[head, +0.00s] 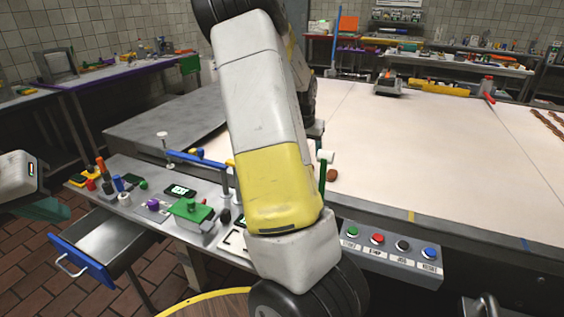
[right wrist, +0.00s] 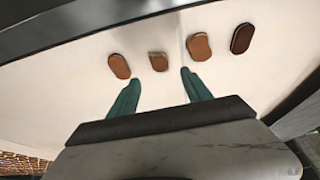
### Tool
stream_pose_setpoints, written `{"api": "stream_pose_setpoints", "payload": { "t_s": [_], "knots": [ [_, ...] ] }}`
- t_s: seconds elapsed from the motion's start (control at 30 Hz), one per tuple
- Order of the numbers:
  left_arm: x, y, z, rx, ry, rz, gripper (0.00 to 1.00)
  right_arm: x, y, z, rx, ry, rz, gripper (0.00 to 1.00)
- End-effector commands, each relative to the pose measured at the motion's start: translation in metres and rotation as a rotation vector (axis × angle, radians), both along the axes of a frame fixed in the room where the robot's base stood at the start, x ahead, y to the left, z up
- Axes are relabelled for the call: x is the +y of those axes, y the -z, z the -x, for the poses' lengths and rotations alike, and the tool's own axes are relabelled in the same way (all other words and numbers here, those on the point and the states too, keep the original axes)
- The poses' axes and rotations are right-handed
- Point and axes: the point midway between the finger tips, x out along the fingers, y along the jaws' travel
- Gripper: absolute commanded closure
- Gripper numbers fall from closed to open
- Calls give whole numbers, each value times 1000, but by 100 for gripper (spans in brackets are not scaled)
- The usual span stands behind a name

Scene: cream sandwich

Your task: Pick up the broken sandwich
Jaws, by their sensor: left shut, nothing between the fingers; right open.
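Several brown sandwiches lie on the cream belt in the right wrist view. One (right wrist: 158,61) is shorter, with a straight lower edge, and looks like the broken one. It lies just beyond and between the fingertips of my right gripper (right wrist: 160,77), which is open and empty. Whole oval sandwiches lie to its left (right wrist: 119,66) and right (right wrist: 199,46). In the head view, one brown sandwich (head: 333,175) shows beside my right arm, which hides the others near it and the right gripper. My left gripper (head: 45,209) is shut and empty at the left edge, away from the belt.
The wide cream belt (head: 420,150) is mostly bare, with rows of brown sandwiches (head: 548,125) at far right. A button panel (head: 390,250) lines its front edge. A cluttered grey bench (head: 150,215) with an open blue drawer (head: 85,258) stands at left.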

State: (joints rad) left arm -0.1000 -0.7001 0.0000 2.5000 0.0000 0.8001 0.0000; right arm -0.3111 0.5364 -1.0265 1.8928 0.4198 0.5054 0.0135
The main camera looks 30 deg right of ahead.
Motion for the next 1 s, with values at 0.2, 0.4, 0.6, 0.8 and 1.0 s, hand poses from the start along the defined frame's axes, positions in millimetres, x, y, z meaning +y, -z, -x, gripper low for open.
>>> {"api": "stream_pose_setpoints", "payload": {
  "t_s": [0.2, 0.4, 0.6, 0.8, 1.0],
  "knots": [
    [0, 0, 0, 0, 0, 0, 100, -9, 19, -4, 3, 7, 9, 43],
    [0, 0, 0, 0, 0, 0, 100, -14, 44, -9, 5, 6, 8, 43],
    [0, 0, 0, 0, 0, 0, 100, -20, 69, -15, 2, 5, 8, 43],
    [0, 0, 0, 0, 0, 0, 100, -21, 74, -17, 1, 3, 7, 43],
    [0, 0, 0, 0, 0, 0, 100, -21, 74, -17, 1, 3, 7, 60]
  ]
}}
